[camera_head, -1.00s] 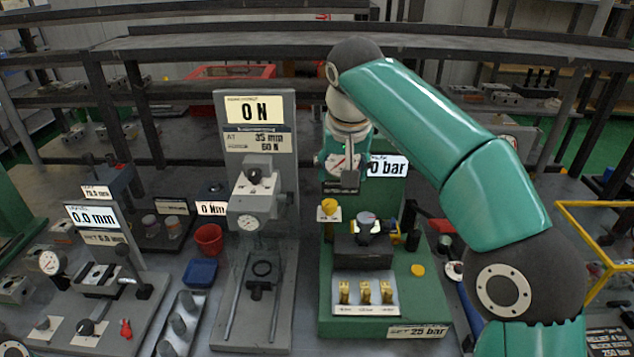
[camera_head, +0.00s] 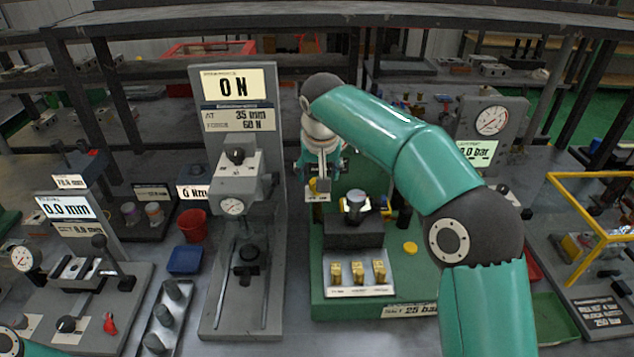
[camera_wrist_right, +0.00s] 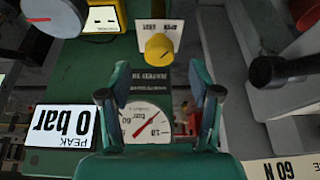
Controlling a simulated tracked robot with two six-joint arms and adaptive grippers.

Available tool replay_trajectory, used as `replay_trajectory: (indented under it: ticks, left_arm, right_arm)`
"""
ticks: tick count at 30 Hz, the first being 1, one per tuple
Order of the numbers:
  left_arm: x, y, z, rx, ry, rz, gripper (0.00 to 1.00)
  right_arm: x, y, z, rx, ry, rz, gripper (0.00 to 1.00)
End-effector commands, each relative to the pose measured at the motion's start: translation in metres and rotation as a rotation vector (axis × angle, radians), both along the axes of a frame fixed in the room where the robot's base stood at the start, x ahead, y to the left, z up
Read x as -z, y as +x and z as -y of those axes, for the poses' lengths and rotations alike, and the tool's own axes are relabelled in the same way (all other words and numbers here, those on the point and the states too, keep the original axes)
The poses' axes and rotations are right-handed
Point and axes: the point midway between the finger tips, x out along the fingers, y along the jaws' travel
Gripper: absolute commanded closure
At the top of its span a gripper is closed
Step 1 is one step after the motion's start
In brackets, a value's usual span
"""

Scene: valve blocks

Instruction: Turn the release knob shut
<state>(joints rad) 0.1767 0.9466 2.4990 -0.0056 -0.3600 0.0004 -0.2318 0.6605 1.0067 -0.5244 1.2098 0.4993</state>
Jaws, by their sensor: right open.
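The release knob, a round yellow knob (camera_wrist_right: 159,47) with a dark slot, sits on a white label plate (camera_wrist_right: 153,30) in the right wrist view. It belongs to the green press station (camera_head: 330,303). In the head view only a bit of yellow (camera_head: 313,186) shows beside my right wrist. My right gripper (camera_wrist_right: 159,92) is open, with its two teal fingers spread and nothing between the tips. The knob lies beyond the fingertips, roughly centred, apart from them. In the head view my right gripper (camera_head: 322,165) is mostly hidden by its wrist. My left gripper is out of view.
A dial gauge (camera_wrist_right: 147,122) and a "0 bar" display (camera_wrist_right: 60,127) lie close to the fingers. A grey "0 N" stand (camera_head: 240,130) rises to the left. The green station also carries a dark block (camera_head: 353,233) and several brass pieces (camera_head: 358,272).

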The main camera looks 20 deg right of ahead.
Motion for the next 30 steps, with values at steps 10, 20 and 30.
replay_trajectory:
  ticks: [10, 20, 30]
  left_arm:
    - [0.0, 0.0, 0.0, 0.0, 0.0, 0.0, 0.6]
    - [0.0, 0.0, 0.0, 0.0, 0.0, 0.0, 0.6]
    - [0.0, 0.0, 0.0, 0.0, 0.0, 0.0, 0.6]
  right_arm:
    - [0.035, 0.014, 0.004, 0.002, 0.0, 0.0, 0.36]
    - [0.037, 0.014, 0.005, 0.003, 0.0, 0.0, 0.41]
    - [0.037, 0.014, 0.006, 0.004, 0.001, 0.0, 0.96]
